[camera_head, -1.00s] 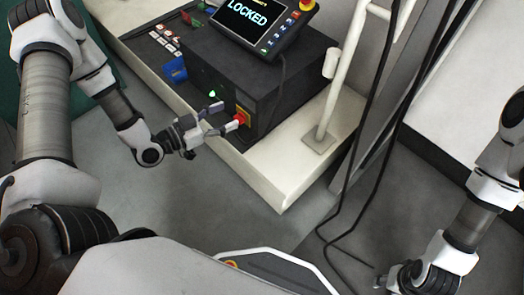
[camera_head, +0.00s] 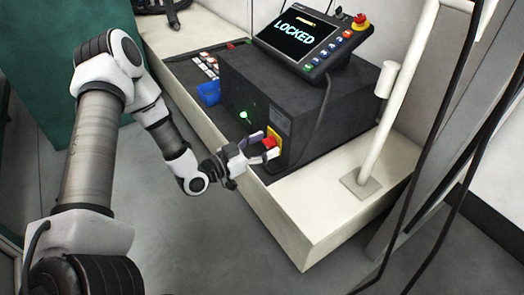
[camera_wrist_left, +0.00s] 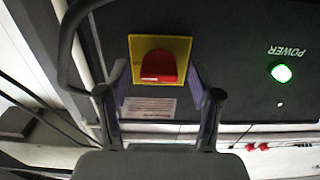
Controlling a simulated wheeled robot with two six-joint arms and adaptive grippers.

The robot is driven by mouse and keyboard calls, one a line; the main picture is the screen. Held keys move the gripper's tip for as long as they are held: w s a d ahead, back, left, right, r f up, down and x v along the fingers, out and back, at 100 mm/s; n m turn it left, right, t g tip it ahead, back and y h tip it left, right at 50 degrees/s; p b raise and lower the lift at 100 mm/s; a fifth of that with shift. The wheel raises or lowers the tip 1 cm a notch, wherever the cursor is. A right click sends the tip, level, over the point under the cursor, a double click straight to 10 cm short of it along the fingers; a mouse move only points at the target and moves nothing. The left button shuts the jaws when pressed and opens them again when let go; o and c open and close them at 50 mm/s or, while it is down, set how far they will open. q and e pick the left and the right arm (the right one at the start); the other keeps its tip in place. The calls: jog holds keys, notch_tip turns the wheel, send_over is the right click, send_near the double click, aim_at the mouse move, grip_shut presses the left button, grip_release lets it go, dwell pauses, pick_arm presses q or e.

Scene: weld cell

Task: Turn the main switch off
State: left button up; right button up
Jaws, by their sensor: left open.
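The main switch is a red knob (camera_head: 270,143) on a yellow plate (camera_head: 275,134), on the front of a black control box (camera_head: 300,108). My left gripper (camera_head: 265,147) is open at the switch, its fingertips close to the knob. In the left wrist view the red knob (camera_wrist_left: 158,66) and its yellow plate (camera_wrist_left: 179,47) lie between the two spread fingers (camera_wrist_left: 155,84). I cannot tell whether a finger touches the knob. A green lamp marked POWER (camera_wrist_left: 281,73) is lit beside the switch. My right gripper is out of view.
A tilted panel (camera_head: 303,38) on the box reads LOCKED, with a red emergency button (camera_head: 360,20) at its corner. A white post (camera_head: 386,130) and dark cables stand at the right. Blue padlocks (camera_head: 209,93) and tags are at the left. The pale ledge (camera_head: 320,205) is clear in front.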

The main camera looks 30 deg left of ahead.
pick_arm(q)
jog(key=c, duration=1.2)
jog(key=shift+o, duration=0.2)
jog(key=shift+n, duration=0.3)
jog(key=n+p, duration=0.1)
jog(key=n, duration=0.2)
jog(key=shift+r+n, duration=0.1)
jog(key=shift+n, duration=0.2)
jog(key=n+p, duration=0.1)
jog(key=n, duration=1.2)
jog(key=shift+n, duration=0.3)
